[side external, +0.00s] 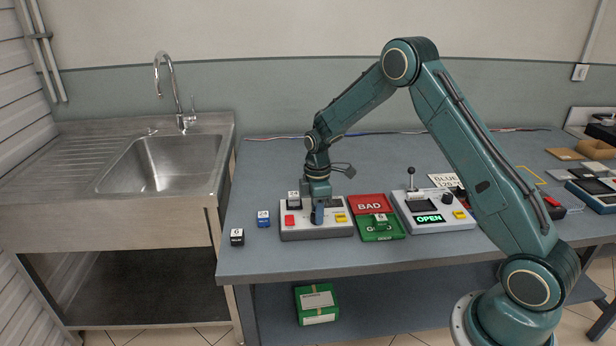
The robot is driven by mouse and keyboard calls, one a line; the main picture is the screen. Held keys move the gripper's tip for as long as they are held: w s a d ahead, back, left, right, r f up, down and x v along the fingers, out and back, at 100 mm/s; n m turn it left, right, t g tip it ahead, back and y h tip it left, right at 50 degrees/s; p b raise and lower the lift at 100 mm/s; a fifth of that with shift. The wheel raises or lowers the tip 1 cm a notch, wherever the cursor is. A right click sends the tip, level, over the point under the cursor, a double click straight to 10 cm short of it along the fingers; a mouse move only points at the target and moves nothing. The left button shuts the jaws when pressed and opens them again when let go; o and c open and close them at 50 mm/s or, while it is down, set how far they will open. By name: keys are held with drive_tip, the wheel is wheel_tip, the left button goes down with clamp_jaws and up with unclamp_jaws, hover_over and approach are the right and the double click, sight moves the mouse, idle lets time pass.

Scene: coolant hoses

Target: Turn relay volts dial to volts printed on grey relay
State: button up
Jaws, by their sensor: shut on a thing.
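The relay tester (316,232) is a light box on the bench with a red button (290,220) on its left and a yellow button (341,217) on its right. A small dark grey relay (294,199) with a white label, which seems to read 24, stands at the tester's back left. My gripper (318,217) points down at the middle of the tester, between the two buttons. It is shut on what appears to be the volts dial, which the fingers hide. The dial's setting cannot be read.
A black relay (237,238) and a blue relay (263,219) stand left of the tester. Right of it are a red BAD tray (370,204), a green tray (383,234) holding a small relay, and a lever box (428,207) showing OPEN. A sink (165,165) stands at left.

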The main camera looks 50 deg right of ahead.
drive_tip(key=m, duration=0.4)
drive_tip(key=shift+s+m, duration=0.1)
drive_tip(key=shift+m, duration=0.2)
drive_tip(key=m, duration=0.9)
drive_tip(key=shift+m+t, duration=0.3)
drive_tip(key=shift+m, duration=0.1)
drive_tip(key=m, duration=0.4)
drive_tip(key=shift+a, duration=0.1)
drive_tip(key=shift+m, duration=0.4)
drive_tip(key=o, duration=1)
drive_tip(key=shift+c, duration=0.2)
drive_tip(key=shift+r, duration=0.1)
wheel_tip(320, 180, up, 14)
drive_tip(key=shift+s+d, duration=0.2)
drive_tip(key=shift+s, duration=0.05)
